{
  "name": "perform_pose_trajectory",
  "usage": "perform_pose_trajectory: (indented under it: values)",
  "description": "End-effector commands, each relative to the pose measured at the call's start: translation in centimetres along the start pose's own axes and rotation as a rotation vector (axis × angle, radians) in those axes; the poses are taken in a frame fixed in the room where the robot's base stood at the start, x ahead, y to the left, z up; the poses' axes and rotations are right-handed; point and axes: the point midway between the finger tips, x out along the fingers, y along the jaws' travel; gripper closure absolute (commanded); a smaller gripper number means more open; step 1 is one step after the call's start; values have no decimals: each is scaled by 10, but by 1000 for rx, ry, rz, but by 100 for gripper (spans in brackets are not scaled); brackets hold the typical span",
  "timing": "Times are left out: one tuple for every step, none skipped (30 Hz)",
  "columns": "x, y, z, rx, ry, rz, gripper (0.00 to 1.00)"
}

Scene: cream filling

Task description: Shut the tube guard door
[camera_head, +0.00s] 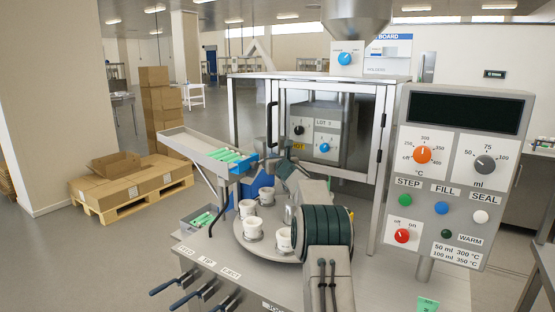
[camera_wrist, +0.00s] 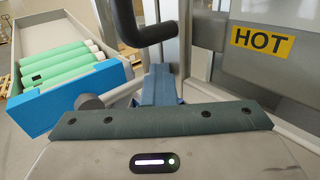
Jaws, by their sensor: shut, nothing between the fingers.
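The tube guard door (camera_head: 331,90) is a clear pane in a metal frame on the front of the guard cabinet, with dark hinges on its right side. Its black bar handle (camera_head: 271,117) is at the left edge. I cannot tell if the door sits fully against the cabinet frame. In the wrist view the handle (camera_wrist: 145,32) is at the top, just left of centre. My gripper (camera_wrist: 158,76) is shut and empty, below the handle in that view and apart from it. In the head view my gripper (camera_head: 284,166) is partly hidden by my wrist.
A turntable (camera_head: 262,250) with several white cups is below my arm. A sloped tray (camera_head: 195,142) of green tubes is at the left. A heater marked HOT (camera_head: 318,135) is behind the door pane. The control panel (camera_head: 462,170) stands at the right.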

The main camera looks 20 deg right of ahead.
Motion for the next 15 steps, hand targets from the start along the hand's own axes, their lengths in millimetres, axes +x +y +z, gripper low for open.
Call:
perform_pose_trajectory:
  values:
    - [0,-2,6,-1,-9,-3,100]
    - [0,-2,6,-1,-9,-4,100]
    - [-1,-3,7,-2,-10,-4,100]
    - [-1,-3,7,-2,-10,-4,100]
    - [-1,-3,7,-2,-11,-4,100]
    - [-1,-3,8,-2,-11,-5,100]
    - [-1,-4,8,-2,-12,-5,100]
    - [-1,-4,8,-2,-12,-5,100]
    - [-1,-4,8,-2,-13,-5,100]
    - [-1,-4,9,-2,-13,-5,100]
    - [-1,-4,9,-2,-13,-5,100]
    - [-2,-3,8,-2,-14,-5,100]
    - [-2,-3,8,-2,-14,-5,100]
    - [-3,-2,8,-2,-15,-5,100]
    - [-4,0,8,-2,-16,-5,100]
